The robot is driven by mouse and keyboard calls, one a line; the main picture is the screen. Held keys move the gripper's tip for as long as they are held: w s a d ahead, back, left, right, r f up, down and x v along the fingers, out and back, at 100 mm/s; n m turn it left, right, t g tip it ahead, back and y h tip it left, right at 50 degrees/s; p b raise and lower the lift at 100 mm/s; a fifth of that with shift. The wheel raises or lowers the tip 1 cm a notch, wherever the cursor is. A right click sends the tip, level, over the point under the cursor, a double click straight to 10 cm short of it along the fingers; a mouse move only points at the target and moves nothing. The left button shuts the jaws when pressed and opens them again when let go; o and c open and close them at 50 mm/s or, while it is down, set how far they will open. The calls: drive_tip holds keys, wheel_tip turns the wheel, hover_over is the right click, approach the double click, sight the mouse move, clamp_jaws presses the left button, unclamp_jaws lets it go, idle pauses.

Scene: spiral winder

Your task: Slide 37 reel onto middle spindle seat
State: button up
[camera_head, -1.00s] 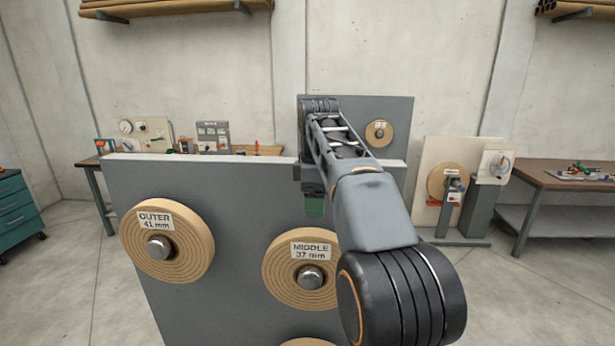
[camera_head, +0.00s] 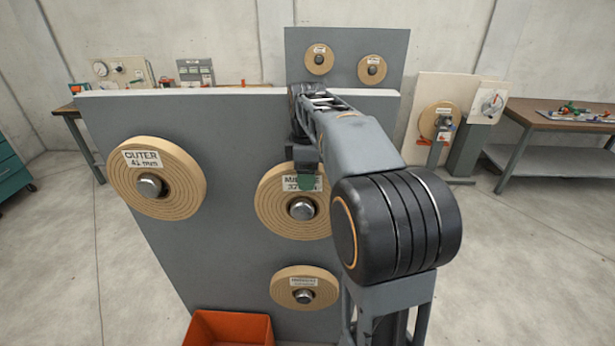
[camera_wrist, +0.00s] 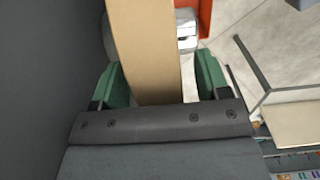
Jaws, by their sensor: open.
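The 37 reel, a tan coil labelled MIDDLE 37 mm (camera_head: 270,205), hangs upright on a metal peg (camera_head: 302,209) on the grey panel (camera_head: 230,150). My gripper (camera_head: 308,180) is at the reel's upper rim, covering part of its label. In the wrist view my gripper (camera_wrist: 163,80) is open, with one green finger on each side of the reel's tan edge (camera_wrist: 145,50). Gaps show between the fingers and the reel. The metal peg end (camera_wrist: 187,30) shows on the reel's right side. I cannot tell which thing is the middle spindle seat.
The OUTER 41 mm reel (camera_head: 190,180) hangs left, and a smaller reel (camera_head: 280,287) hangs below. An orange bin (camera_head: 230,325) stands at the panel's foot. Behind stand another panel with two small reels (camera_head: 345,42), a cream board holding a reel (camera_head: 428,125), and a brown table (camera_head: 545,120).

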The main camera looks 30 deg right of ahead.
drive_tip(key=shift+f, duration=0.6)
clamp_jaws()
idle(1.1)
drive_tip(key=shift+r, duration=0.1)
